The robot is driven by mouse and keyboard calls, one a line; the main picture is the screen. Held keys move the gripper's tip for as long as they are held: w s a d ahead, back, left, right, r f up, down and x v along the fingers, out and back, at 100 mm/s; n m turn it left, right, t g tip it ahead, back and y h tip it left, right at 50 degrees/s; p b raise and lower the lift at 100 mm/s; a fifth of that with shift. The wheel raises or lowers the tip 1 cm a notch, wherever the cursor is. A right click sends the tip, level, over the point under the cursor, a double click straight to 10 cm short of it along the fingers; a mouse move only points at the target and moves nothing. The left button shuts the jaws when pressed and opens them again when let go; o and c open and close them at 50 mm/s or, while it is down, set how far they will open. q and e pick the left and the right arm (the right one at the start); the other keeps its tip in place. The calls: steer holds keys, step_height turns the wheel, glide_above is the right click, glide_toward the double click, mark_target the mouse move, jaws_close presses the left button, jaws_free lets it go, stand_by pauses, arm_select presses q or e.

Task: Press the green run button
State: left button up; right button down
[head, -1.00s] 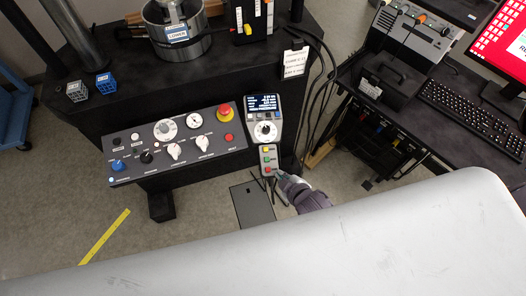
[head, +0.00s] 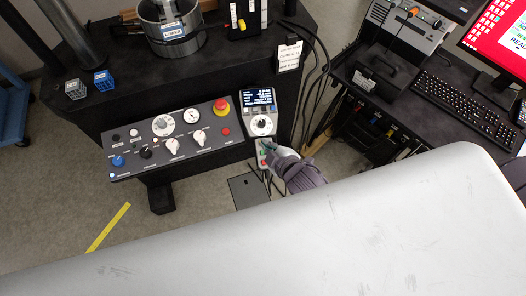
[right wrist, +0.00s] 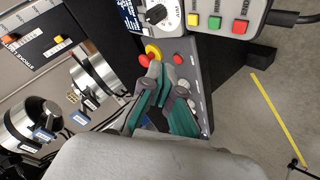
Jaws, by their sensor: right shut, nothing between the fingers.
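The green run button (right wrist: 215,22) shows in the right wrist view, between a yellow button (right wrist: 191,20) and a red button (right wrist: 240,26) on the grey control handset (head: 249,114). In the head view my right gripper (head: 269,148) is at the handset's lower part and hides most of its buttons. The right gripper (right wrist: 167,82) is shut and empty in the right wrist view, with its tips apart from the green button in the picture. Whether they touch the handset cannot be told. My left gripper is out of view.
The wide control panel (head: 185,153) with knobs and a red emergency knob (head: 221,106) stands left of the handset. Black cables (head: 315,85) hang to its right. A desk with a keyboard (head: 465,108) is farther right.

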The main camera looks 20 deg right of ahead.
mark_target(263, 152)
steer(key=f+b, duration=0.2)
steer(key=w+f+b, duration=0.1)
steer(key=f+b, duration=0.1)
steer(key=f, duration=0.1)
steer(key=f+b, duration=0.2)
steer(key=shift+w+f+b, duration=0.15)
steer(key=shift+w+b, duration=0.25)
steer(key=shift+w+f, duration=0.2)
steer(key=shift+f, duration=0.2)
stand_by(0.7)
steer(key=shift+w+f+b, duration=0.1)
steer(key=shift+f+b, duration=0.25)
steer(key=shift+f, duration=0.05)
steer(key=shift+f, duration=0.4)
stand_by(0.4)
stand_by(0.4)
steer(key=shift+r+p, duration=0.8)
